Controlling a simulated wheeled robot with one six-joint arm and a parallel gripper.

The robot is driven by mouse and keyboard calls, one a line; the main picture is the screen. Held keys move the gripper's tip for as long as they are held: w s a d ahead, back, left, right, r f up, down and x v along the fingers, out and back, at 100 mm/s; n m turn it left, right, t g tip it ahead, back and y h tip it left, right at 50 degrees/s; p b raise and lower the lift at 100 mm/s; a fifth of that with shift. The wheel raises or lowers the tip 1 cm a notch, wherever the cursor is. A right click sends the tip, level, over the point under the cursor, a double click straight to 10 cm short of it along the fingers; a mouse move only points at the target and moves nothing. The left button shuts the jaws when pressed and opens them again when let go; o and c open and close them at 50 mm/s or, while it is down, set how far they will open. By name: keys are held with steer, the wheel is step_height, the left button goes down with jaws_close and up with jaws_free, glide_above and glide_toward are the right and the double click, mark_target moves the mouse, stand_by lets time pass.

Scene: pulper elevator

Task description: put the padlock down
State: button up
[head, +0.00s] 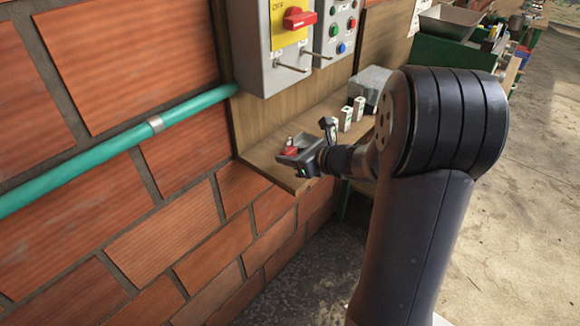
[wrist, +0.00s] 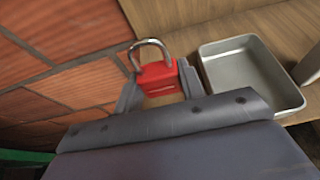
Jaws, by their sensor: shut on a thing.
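The red padlock (wrist: 158,76) with a silver shackle is between the two fingers of my gripper (wrist: 160,88) in the wrist view. The shackle points away from the gripper body. In the head view the padlock (head: 291,148) is a small red shape at my gripper (head: 304,146), over the left end of the wooden shelf (head: 270,158). My gripper is shut on it. I cannot tell whether the padlock touches the shelf. A shallow metal tray (wrist: 250,75) lies on the shelf to the right of the gripper in the wrist view.
Grey control boxes, one with a red switch handle (head: 299,19), hang above the shelf. Small white blocks (head: 346,118) and a grey box (head: 371,84) stand farther along it. A brick wall (head: 120,90) with a green pipe (head: 100,158) is at the left.

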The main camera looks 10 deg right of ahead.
mark_target(292, 173)
steer(key=shift+f, duration=1.85)
steer(key=shift+f+b, duration=0.2)
steer(key=shift+b, duration=0.15)
steer(key=o, duration=1)
steer(key=shift+r, duration=0.1)
steer(key=shift+o, duration=0.2)
steer(key=shift+r, duration=0.1)
steer(key=shift+s+d+r+p, duration=0.1)
steer(key=shift+r+p, duration=0.05)
steer(key=shift+p, duration=0.15)
steer(key=v, duration=1.1)
steer(key=shift+s+d+b, duration=0.2)
steer(key=shift+s+b, duration=0.1)
steer(key=shift+s, duration=0.05)
